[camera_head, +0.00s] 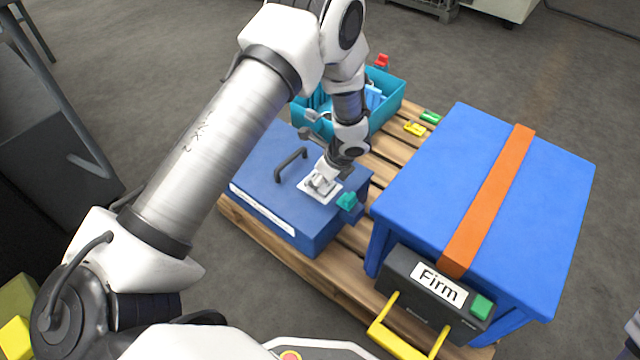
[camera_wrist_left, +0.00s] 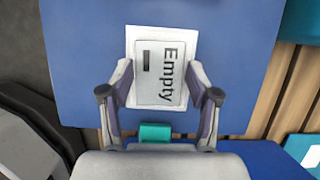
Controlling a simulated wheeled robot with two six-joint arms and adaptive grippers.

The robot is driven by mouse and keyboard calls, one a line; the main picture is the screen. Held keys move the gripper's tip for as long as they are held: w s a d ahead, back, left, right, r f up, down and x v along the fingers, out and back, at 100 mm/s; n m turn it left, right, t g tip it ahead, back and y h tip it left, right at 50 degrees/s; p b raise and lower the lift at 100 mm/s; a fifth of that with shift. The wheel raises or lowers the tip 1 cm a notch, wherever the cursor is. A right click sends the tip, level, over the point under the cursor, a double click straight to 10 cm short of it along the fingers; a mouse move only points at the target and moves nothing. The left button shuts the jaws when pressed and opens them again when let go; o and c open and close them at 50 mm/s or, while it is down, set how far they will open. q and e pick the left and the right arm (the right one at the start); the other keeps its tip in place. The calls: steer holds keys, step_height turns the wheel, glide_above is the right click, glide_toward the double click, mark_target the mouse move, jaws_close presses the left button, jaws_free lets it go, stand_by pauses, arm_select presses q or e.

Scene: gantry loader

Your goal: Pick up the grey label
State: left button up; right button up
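The grey label (camera_wrist_left: 161,73), marked "Empty", lies on a white square plate (camera_wrist_left: 141,38) on top of the blue lidded box (camera_head: 265,150). In the head view the white plate (camera_head: 333,194) shows partly under my left gripper (camera_head: 322,184), which points down over it. In the left wrist view my left gripper (camera_wrist_left: 161,70) is open. Its two fingertips are on either side of the grey label, over or close to the white plate's edges. I cannot tell whether they touch anything. My right gripper is not in view.
A black handle (camera_head: 291,163) and a teal block (camera_head: 347,201) are on the blue box. A teal bin (camera_head: 389,95) stands behind. A large blue case with an orange strap (camera_head: 490,200) and a "Firm" sign (camera_head: 439,283) stand right. All rest on a wooden pallet (camera_head: 290,262).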

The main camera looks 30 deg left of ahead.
arm_select(q)
steer(key=c, duration=0.4)
steer(key=shift+r+p, duration=4.95)
steer(key=shift+r, duration=2.05)
